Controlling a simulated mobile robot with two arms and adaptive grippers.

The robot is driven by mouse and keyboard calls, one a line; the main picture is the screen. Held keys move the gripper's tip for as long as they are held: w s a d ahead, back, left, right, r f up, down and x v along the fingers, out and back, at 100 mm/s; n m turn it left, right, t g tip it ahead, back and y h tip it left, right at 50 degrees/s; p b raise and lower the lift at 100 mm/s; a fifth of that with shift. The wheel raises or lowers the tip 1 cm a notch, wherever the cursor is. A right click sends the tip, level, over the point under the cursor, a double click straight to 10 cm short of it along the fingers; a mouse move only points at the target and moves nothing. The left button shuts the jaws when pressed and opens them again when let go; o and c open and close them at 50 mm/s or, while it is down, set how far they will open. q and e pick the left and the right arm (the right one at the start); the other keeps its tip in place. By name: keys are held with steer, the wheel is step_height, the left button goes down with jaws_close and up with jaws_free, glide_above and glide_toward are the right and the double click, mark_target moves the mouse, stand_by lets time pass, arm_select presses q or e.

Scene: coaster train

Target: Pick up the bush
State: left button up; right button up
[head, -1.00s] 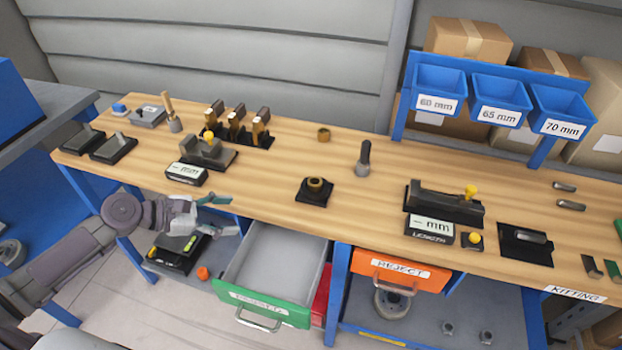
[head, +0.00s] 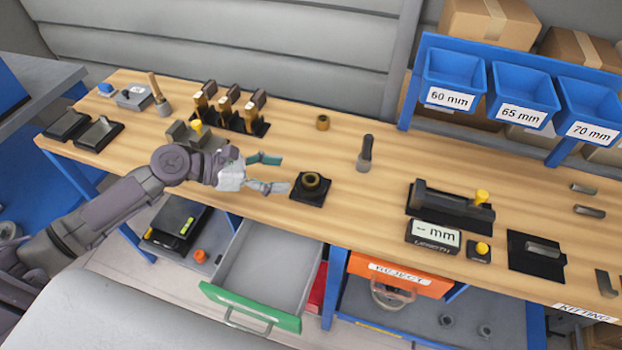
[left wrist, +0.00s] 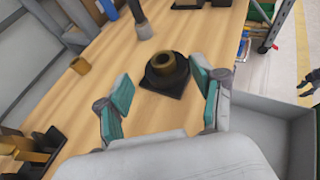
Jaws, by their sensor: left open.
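A brass bush (head: 311,181) sits on a black square base with a round seat, near the front middle of the bench. It also shows in the left wrist view (left wrist: 166,63), ahead of the fingers. A second brass bush (head: 322,122) lies bare on the wood farther back; it is at the left of the left wrist view (left wrist: 80,66). My left gripper (head: 283,174) is open and empty, with its teal-padded fingers just left of the seated bush, not touching it. My right gripper is not in view.
An open drawer (head: 252,305) with a green front juts out below the bench. A dark upright tool (head: 366,153) stands right of the loose bush. A black length gauge (head: 450,208) is farther right. Bare wood surrounds the bush's base.

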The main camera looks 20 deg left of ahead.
mark_target(316, 179)
arm_select(q)
steer(key=shift+p+x, duration=0.4)
steer(key=shift+x, duration=1.1)
steer(key=shift+w+d+f, duration=0.25)
steer(key=shift+d+f, duration=0.15)
steer(key=shift+d, duration=0.1)
steer(key=shift+w+d+f, duration=0.25)
steer(key=shift+d+f, duration=0.15)
steer(key=shift+d, duration=0.05)
steer(key=shift+w+d+f+p, duration=0.25)
steer(key=shift+d+p, duration=0.05)
steer(key=shift+d, duration=0.05)
steer(key=shift+s, duration=0.1)
steer(key=shift+c, duration=1.1)
jaws_close()
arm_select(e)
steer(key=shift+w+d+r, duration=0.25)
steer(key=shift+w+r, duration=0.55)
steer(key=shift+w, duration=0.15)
